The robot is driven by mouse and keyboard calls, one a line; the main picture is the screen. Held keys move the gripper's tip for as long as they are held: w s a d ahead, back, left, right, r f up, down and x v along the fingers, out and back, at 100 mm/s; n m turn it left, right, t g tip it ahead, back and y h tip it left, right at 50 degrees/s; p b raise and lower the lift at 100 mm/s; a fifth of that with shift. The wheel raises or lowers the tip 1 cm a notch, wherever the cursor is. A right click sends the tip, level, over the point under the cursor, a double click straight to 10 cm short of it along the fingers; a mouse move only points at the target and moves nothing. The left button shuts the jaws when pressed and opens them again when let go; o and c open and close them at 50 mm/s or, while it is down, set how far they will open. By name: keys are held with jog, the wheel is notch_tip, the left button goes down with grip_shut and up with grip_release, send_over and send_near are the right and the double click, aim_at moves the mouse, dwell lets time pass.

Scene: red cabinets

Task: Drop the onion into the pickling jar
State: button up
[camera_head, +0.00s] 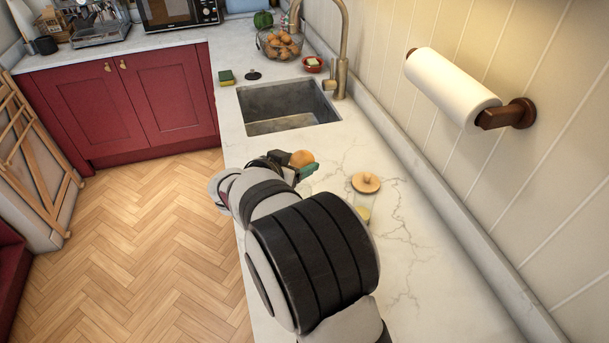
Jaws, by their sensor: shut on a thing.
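The onion (302,158), round and orange-brown, is held at the end of my arm above the marble counter. My gripper (300,165) is shut on it; a dark finger and a teal part show beside the onion, and my arm hides part of the gripper. A glass jar (364,209) with a wooden lid (366,182) stands upright on the counter, to the right of my gripper and apart from it. Something pale, perhaps glass, shows just below the onion, mostly hidden by my arm; I cannot tell whether it is another jar.
The sink (287,107) lies beyond my gripper, with a tall faucet (343,50) at its right. A paper towel roll (450,88) sticks out from the right wall. A wire basket (279,44) of onions stands behind the sink. The counter right of the lidded jar is clear.

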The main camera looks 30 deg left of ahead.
jog(key=shift+f, duration=2.15)
jog(key=o, duration=1.5)
jog(key=shift+s, duration=0.1)
jog(key=v, duration=1.5)
jog(key=shift+s+r, duration=0.1)
jog(key=shift+s, duration=0.25)
